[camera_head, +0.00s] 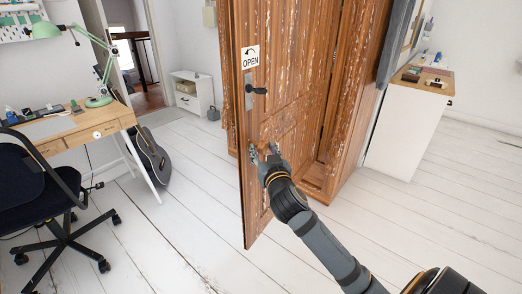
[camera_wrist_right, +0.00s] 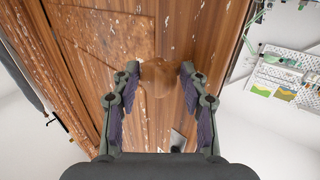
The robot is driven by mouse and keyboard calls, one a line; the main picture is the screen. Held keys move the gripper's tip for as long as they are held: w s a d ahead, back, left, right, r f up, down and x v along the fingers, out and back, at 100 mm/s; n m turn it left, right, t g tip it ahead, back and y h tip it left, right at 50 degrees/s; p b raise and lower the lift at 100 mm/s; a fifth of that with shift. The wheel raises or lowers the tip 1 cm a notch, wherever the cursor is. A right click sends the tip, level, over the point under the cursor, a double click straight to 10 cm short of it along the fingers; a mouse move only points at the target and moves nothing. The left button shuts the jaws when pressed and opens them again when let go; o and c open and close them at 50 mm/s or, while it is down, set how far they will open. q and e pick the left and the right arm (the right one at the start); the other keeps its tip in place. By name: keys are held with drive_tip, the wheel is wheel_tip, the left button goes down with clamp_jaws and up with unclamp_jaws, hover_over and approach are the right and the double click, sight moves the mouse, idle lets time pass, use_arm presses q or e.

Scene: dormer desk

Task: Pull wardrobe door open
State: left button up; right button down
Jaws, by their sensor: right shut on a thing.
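The wardrobe door (camera_head: 292,80) is worn brown wood and stands swung out from the wardrobe (camera_head: 358,90), with a gap along its right side. It carries an "OPEN" sign (camera_head: 250,57) and a dark lever handle (camera_head: 257,90). My right gripper (camera_head: 264,151) is at the door's face, below the lever. In the right wrist view, its fingers (camera_wrist_right: 158,80) stand apart on either side of a rounded brown wooden piece of the door (camera_wrist_right: 157,77), likely a knob; the exact contact is unclear. My left gripper is out of view.
A desk (camera_head: 80,127) with a green lamp (camera_head: 97,60), an office chair (camera_head: 45,190) and a guitar (camera_head: 150,155) stand left. A white cabinet (camera_head: 405,130) is at the right. The white plank floor (camera_head: 190,235) in front of the door is clear.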

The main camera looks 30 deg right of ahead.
drive_tip(key=shift+s+d+r, duration=0.3)
drive_tip(key=shift+d+r, duration=0.1)
drive_tip(key=shift+d, duration=0.05)
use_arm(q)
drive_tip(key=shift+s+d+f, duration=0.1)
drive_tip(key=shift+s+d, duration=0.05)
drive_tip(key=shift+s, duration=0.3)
use_arm(e)
drive_tip(key=c, duration=1)
unclamp_jaws()
drive_tip(key=shift+d, duration=0.15)
drive_tip(key=shift+o, duration=1)
drive_tip(key=shift+d+f, duration=0.3)
drive_tip(key=shift+d, duration=0.2)
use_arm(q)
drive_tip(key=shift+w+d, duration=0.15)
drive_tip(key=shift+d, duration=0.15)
use_arm(e)
drive_tip(key=shift+a, duration=0.2)
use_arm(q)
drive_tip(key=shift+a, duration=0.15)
use_arm(e)
drive_tip(key=shift+a+f, duration=0.1)
